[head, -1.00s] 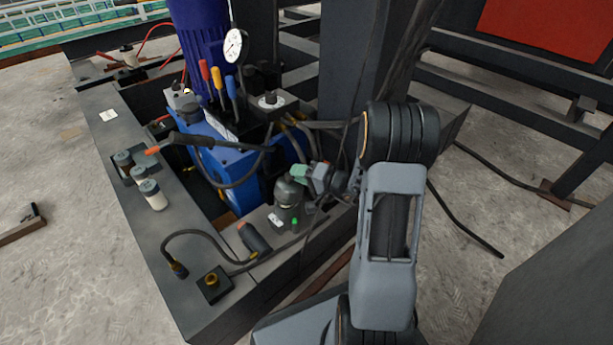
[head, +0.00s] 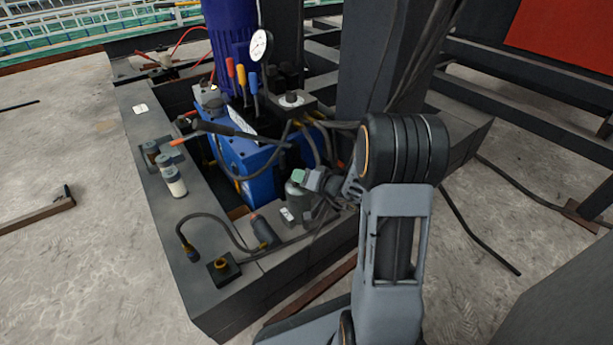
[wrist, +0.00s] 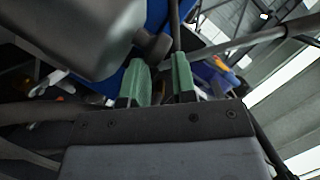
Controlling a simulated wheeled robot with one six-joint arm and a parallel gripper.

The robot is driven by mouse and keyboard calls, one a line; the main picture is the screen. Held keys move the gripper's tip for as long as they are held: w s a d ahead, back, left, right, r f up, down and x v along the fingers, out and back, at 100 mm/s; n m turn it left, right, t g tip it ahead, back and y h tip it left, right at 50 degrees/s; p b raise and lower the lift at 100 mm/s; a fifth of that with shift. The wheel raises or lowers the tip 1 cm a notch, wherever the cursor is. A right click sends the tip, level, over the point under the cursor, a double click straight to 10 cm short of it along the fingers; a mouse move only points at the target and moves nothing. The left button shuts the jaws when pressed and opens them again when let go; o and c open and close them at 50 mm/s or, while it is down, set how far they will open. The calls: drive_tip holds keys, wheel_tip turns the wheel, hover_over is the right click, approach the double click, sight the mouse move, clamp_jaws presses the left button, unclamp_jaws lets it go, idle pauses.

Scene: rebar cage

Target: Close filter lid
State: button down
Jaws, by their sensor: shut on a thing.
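A dark grey-green canister (head: 296,196) stands on the frame's inner ledge beside the blue tank (head: 262,170). I take it for the filter, but its lid is not clear in the head view. My gripper (head: 299,176) is at the canister's top, its green fingertips partly covering it. In the wrist view, my gripper's (wrist: 161,78) two green fingers are a little apart, with a small dark knob-like part (wrist: 154,46) at their tips. They are shut on this part; whether it belongs to the lid I cannot tell. A large grey rounded body (wrist: 75,35) fills the upper left.
A black-handled lever (head: 226,130) reaches across the blue tank. Several small bottles (head: 174,181) stand on the frame's left beam. A dark cylinder (head: 264,230) and a hose (head: 212,217) lie in front of the canister. A thick dark column (head: 375,70) rises behind my arm.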

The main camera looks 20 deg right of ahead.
drive_tip(key=shift+s+a+f+y, duration=0.2)
drive_tip(key=shift+a+f, duration=0.1)
drive_tip(key=shift+a, duration=0.15)
drive_tip(key=shift+s+a+f+y, duration=0.15)
drive_tip(key=shift+a+f+y, duration=0.1)
drive_tip(key=shift+a, duration=0.2)
drive_tip(key=c, duration=0.8)
unclamp_jaws()
drive_tip(key=shift+a+g, duration=0.1)
drive_tip(key=shift+g, duration=0.2)
drive_tip(key=shift+f, duration=0.1)
drive_tip(key=shift+h, duration=0.25)
drive_tip(key=shift+s+d, duration=0.2)
drive_tip(key=shift+d, duration=0.1)
drive_tip(key=p+v, duration=0.1)
drive_tip(key=v, duration=0.3)
drive_tip(key=p+v, duration=0.1)
drive_tip(key=v, duration=0.4)
drive_tip(key=r+p+v, duration=0.1)
drive_tip(key=v, duration=0.3)
drive_tip(key=shift+d+r+p, duration=0.15)
drive_tip(key=shift+d+p, duration=0.2)
drive_tip(key=shift+r, duration=0.1)
